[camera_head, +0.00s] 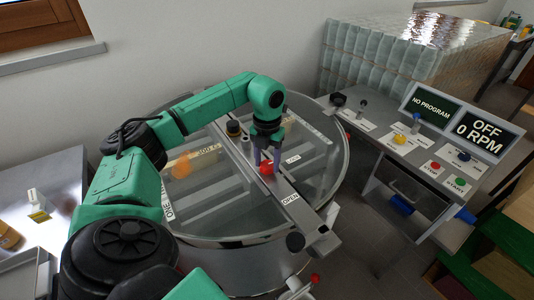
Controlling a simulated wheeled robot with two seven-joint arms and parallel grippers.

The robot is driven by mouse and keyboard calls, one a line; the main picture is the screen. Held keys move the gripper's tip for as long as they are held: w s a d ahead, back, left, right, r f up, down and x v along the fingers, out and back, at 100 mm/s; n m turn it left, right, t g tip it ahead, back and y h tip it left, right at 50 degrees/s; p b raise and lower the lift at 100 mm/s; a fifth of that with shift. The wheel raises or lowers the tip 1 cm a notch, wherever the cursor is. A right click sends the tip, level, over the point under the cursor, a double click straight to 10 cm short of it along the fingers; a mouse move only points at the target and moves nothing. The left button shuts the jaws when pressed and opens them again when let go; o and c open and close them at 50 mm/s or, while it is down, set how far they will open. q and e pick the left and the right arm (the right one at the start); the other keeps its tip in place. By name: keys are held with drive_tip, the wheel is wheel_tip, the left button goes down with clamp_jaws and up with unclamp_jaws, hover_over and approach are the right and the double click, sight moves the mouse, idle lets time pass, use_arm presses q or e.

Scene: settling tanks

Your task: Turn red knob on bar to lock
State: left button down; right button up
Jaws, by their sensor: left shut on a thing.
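The red knob (267,168) sits on the metal bar (289,205) that runs across the top of the round tank. My left gripper (264,160) comes down from above and is shut on the red knob. Its fingers hide part of the knob. An "OPEN" label (290,199) lies on the bar in front of the knob. Another small label (293,158) beside the knob is too small to read surely. My right gripper is not in view.
The round tank (235,240) has a clear lid and metal rim. A black knob (233,128) stands farther back on the bar and another (295,241) at its near end. A control panel (405,140) with screens (484,134) stands at the right. A metal table (50,190) is at the left.

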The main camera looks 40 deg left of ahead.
use_arm(q)
drive_tip(key=shift+w+r+n, duration=0.15)
drive_tip(key=shift+r+n, duration=0.1)
drive_tip(key=shift+n, duration=0.35)
drive_tip(key=shift+c, duration=1.1)
unclamp_jaws()
drive_tip(key=shift+f, duration=0.1)
wheel_tip(320, 180, up, 9)
drive_tip(key=b, duration=0.1)
wheel_tip(320, 180, up, 6)
drive_tip(key=p, duration=0.3)
hover_over(268, 164)
drive_tip(key=shift+s+f, duration=0.2)
